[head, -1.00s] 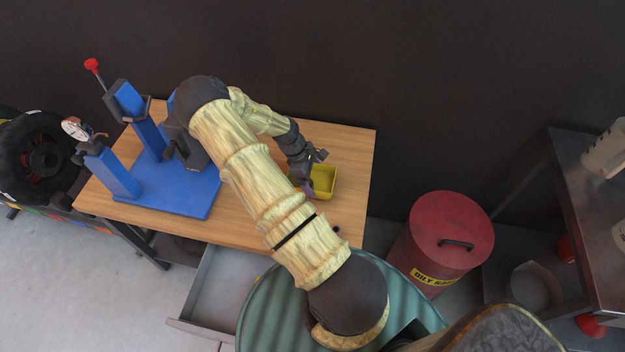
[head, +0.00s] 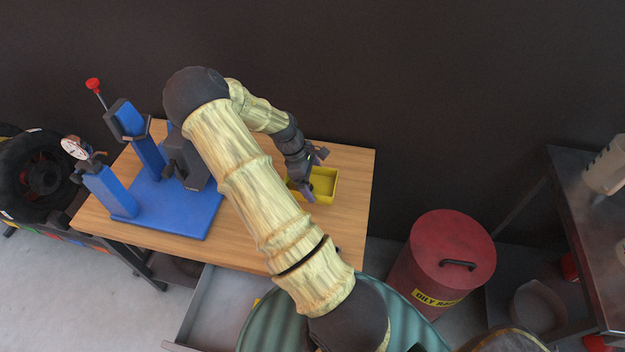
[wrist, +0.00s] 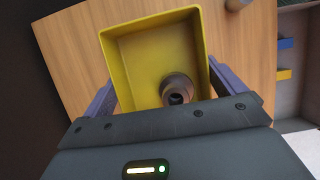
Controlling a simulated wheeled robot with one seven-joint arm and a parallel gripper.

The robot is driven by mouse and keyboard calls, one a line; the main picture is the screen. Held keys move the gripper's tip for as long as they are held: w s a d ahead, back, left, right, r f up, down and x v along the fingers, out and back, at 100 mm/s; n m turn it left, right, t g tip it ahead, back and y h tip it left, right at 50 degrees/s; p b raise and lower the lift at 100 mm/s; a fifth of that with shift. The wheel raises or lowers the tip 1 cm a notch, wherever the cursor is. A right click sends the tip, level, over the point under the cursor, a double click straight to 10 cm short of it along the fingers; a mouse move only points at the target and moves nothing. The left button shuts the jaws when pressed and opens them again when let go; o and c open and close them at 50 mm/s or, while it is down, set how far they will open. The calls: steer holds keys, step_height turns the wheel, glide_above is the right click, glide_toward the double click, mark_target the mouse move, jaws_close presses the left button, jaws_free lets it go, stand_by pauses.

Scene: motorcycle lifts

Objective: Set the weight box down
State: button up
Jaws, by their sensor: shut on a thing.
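The weight box is a small yellow open-topped box (head: 327,184), over the right part of the wooden workbench (head: 356,190). My gripper (head: 309,172) is shut on it. In the wrist view, the dark fingers of my gripper (wrist: 166,92) lie along two opposite sides of the yellow box (wrist: 152,62). A dark, round, stepped weight (wrist: 177,90) lies inside the box, near my gripper. I cannot tell whether the box's underside touches the bench top. My arm hides part of the bench.
A blue stand (head: 172,208) with uprights takes up the bench's left part. An open drawer (head: 215,305) sticks out below the front. A red oily-rags bin (head: 440,262) stands right of the bench. A small round thing (wrist: 236,4) shows on the bench. Bare wood lies around the box.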

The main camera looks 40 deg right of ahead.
steer(key=w+a+f+m+y, duration=0.1)
steer(key=a+f+m, duration=0.1)
steer(key=a, duration=0.5)
steer(key=w+a+f+m+y, duration=0.1)
steer(key=w+a+f+m, duration=0.1)
steer(key=a, duration=0.5)
steer(key=w+a+f+m+g+y, duration=0.1)
steer(key=w+a+f+m, duration=0.1)
steer(key=a, duration=0.6)
steer(key=shift+f+m, duration=0.75)
steer(key=shift+m, duration=0.45)
steer(key=shift+a, duration=0.1)
